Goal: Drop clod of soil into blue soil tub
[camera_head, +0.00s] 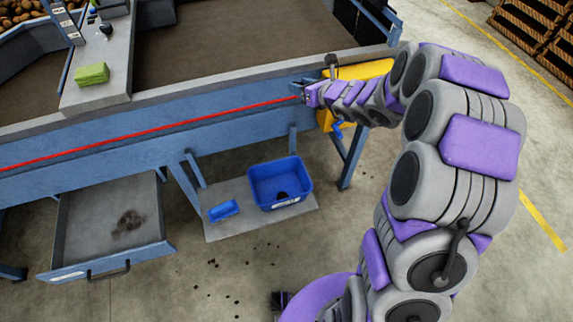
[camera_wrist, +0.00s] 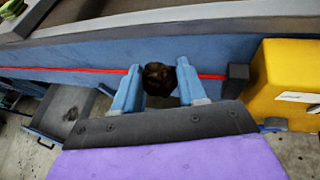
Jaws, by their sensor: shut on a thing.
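My gripper (camera_wrist: 160,92) is shut on a dark brown clod of soil (camera_wrist: 160,78), which shows between its two blue fingers in the wrist view. In the head view my gripper (camera_head: 300,92) is at the blue side rail of the grader, beside the yellow box; the clod is too small to make out there. The blue soil tub (camera_head: 262,173) stands on a grey board on the floor under the grader, below and a little left of my gripper. A dark lump lies inside the tub, and a white label is on its front.
A small blue tray (camera_head: 224,210) lies left of the tub. An open drawer (camera_head: 70,235) with a brown heap is further left. A red cord (camera_head: 150,130) runs along the rail (camera_head: 110,150). A yellow box (camera_head: 365,70) is behind my arm. Dark crumbs dot the floor.

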